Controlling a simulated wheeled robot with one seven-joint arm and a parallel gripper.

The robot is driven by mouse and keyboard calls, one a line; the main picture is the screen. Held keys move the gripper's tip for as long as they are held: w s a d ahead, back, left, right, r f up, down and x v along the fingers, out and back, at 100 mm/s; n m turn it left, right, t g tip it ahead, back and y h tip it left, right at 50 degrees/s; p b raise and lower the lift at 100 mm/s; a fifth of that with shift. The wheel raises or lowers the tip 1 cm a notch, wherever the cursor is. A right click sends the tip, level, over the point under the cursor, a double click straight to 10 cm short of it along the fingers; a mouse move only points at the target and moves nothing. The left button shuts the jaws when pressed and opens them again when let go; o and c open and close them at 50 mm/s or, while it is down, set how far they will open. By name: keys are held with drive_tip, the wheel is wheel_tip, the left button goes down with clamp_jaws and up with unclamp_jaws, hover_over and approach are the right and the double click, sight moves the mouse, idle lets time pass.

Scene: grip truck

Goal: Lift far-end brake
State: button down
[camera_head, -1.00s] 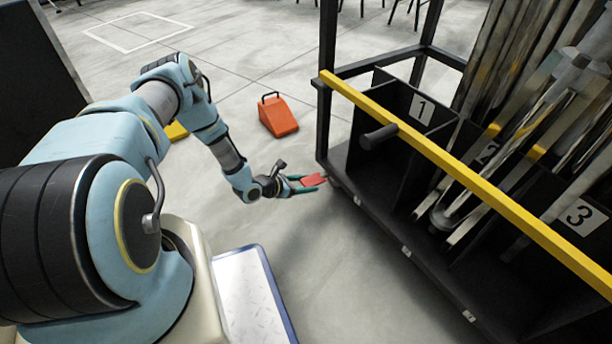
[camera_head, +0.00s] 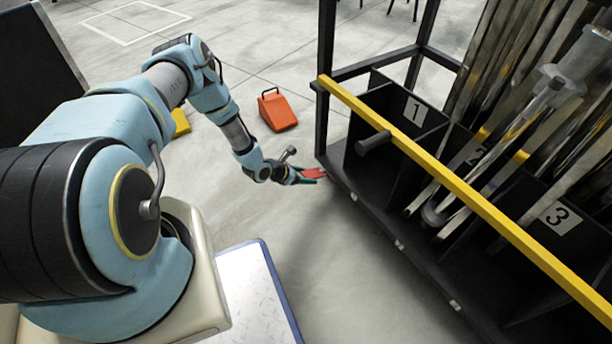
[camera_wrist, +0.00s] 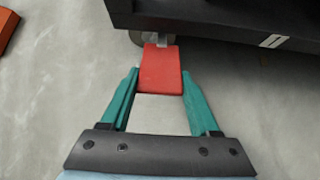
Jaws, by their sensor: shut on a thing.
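The far-end brake is a red pedal (camera_head: 313,173) low at the far-end corner of the black cart (camera_head: 352,197). In the wrist view the red pedal (camera_wrist: 161,70) sticks out from beside a caster wheel (camera_wrist: 137,38) under the cart's edge. My gripper (camera_head: 308,175) reaches it from the left. Its two teal fingers (camera_wrist: 157,82) are shut on the pedal's sides, near its outer end. The caster is mostly hidden under the cart.
The cart holds long pipes in numbered bays behind a yellow rail (camera_head: 440,165). An orange wedge (camera_head: 277,110) with a handle stands on the floor behind my gripper. A yellow object (camera_head: 181,122) is partly hidden by my arm. Floor between wedge and cart is clear.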

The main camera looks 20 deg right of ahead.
drive_tip(key=shift+c, duration=0.6)
unclamp_jaws()
drive_tip(key=p+v, duration=0.3)
drive_tip(key=v, duration=0.7)
drive_tip(key=shift+a+r, duration=0.25)
drive_tip(key=shift+r, duration=0.05)
